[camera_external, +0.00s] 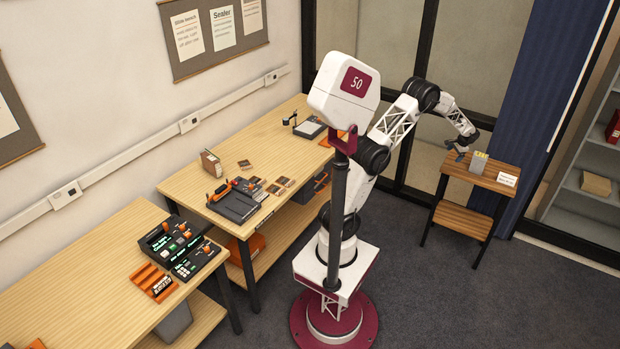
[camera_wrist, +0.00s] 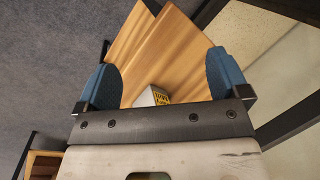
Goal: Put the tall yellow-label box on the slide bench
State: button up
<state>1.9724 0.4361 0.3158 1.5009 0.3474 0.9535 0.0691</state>
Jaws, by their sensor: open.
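A grey-white box with a yellow label (camera_external: 479,163) stands on a small two-tier wooden stand (camera_external: 455,168) at the right. My gripper (camera_external: 461,153) is just to its left and slightly above, at the stand's edge. In the wrist view, my gripper (camera_wrist: 164,75) has its two blue fingers wide apart with nothing between the tips. The box's top and yellow label (camera_wrist: 156,97) show between the fingers, close to the palm, which hides the rest. A wooden bench (camera_external: 285,130) in the middle, below a wall notice headed "Slide bench" (camera_external: 187,34), holds several items.
The middle bench carries a brown-and-white box (camera_external: 211,163), a dark device (camera_external: 234,205), several small slide-like pieces and a tablet-like item (camera_external: 310,127). A white card (camera_external: 507,179) is on the stand. A blue curtain (camera_external: 560,70) hangs behind it. Carpet between is clear.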

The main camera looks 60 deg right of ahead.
jog(key=s+d+r+n+g+y, duration=0.4)
jog(key=s+n+g, duration=0.3)
jog(key=n+g, duration=0.85)
jog(key=w+d+r+n+g+h, duration=0.25)
jog(key=d+r+n+g, duration=0.25)
jog(key=d+r+n, duration=0.4)
notch_tip(320, 180, down, 18)
jog(key=n, duration=0.1)
jog(key=shift+s+f+h, duration=0.2)
jog(key=shift+s+h, duration=0.1)
jog(key=shift+h, duration=0.05)
jog(key=shift+g, duration=0.25)
